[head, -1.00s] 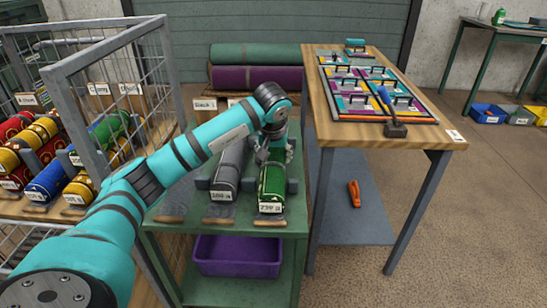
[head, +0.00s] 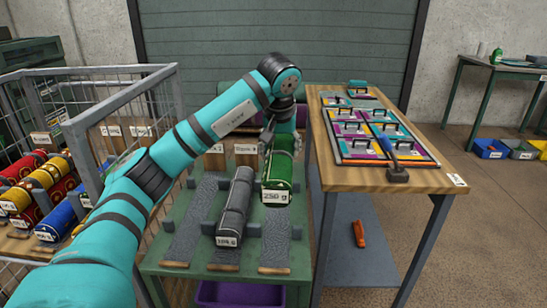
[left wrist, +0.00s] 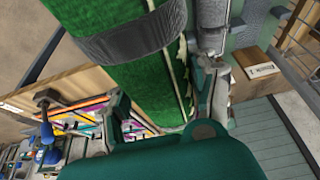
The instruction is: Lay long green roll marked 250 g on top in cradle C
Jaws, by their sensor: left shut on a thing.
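The green roll (head: 277,172) with the 250 g tag is held in my left gripper (head: 279,140), which is shut around it. The roll hangs above the right-hand strip of the green stand (head: 190,262), clear of its surface. In the left wrist view the green roll (left wrist: 155,88) with a dark grey band lies between the fingers of the gripper (left wrist: 168,100). A grey roll (head: 236,200) rests in the stand's middle place. The left strip (head: 196,220) and right strip (head: 275,245) are bare. I cannot read which place is C. My right gripper is not in view.
A wire cage (head: 90,85) with red, yellow and blue rolls stands at the left. A wooden table (head: 350,178) with a coloured panel and a hammer (head: 396,170) stands close at the right. A purple bin (head: 240,294) is under the stand.

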